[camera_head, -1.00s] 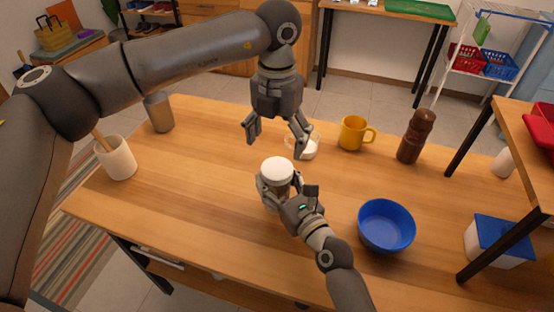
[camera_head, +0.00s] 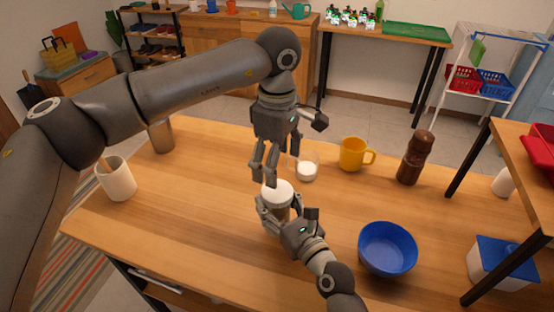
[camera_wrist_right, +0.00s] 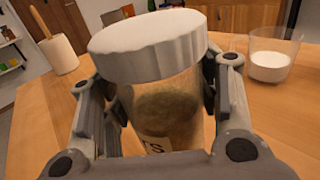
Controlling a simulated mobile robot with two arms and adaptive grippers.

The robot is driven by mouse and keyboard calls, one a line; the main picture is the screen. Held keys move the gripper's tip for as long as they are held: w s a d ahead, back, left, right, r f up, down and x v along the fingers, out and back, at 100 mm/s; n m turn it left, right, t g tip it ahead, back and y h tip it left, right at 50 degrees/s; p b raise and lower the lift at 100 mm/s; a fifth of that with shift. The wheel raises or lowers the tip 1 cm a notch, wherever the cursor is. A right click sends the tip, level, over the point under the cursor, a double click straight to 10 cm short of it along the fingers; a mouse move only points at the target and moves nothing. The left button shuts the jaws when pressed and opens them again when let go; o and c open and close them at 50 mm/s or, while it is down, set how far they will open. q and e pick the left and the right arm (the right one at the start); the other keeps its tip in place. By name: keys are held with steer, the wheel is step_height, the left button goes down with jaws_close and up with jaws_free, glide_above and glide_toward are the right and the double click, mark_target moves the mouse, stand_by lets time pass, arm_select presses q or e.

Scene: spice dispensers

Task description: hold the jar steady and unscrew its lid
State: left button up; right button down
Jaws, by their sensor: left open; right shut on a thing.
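The jar (camera_head: 279,212) stands upright on the wooden table in the head view. It is clear, with brown contents and a label, and also shows in the right wrist view (camera_wrist_right: 165,115). Its white lid (camera_head: 277,192) is on top; the lid fills the upper part of the right wrist view (camera_wrist_right: 148,45). My right gripper (camera_head: 277,213) is shut around the jar body, below the lid. My left gripper (camera_head: 267,178) is open, pointing down, with its fingertips just above or at the lid's far left edge. I cannot tell whether they touch it.
A glass with white contents (camera_head: 307,168), a yellow mug (camera_head: 352,154) and a brown pepper mill (camera_head: 414,160) stand behind the jar. A blue bowl (camera_head: 387,249) is at right. A white cup (camera_head: 117,180) and a metal tumbler (camera_head: 161,137) stand at left.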

mark_target(277, 190)
arm_select(q)
steer(key=m, duration=0.9)
steer(key=shift+m, duration=0.4)
steer(key=m, duration=0.4)
steer(key=shift+m, duration=0.4)
steer(key=m, duration=0.5)
steer(key=shift+f+m, duration=0.4)
steer(key=shift+m, duration=0.1)
step_height(277, 190, down, 7)
steer(key=shift+f, duration=0.15)
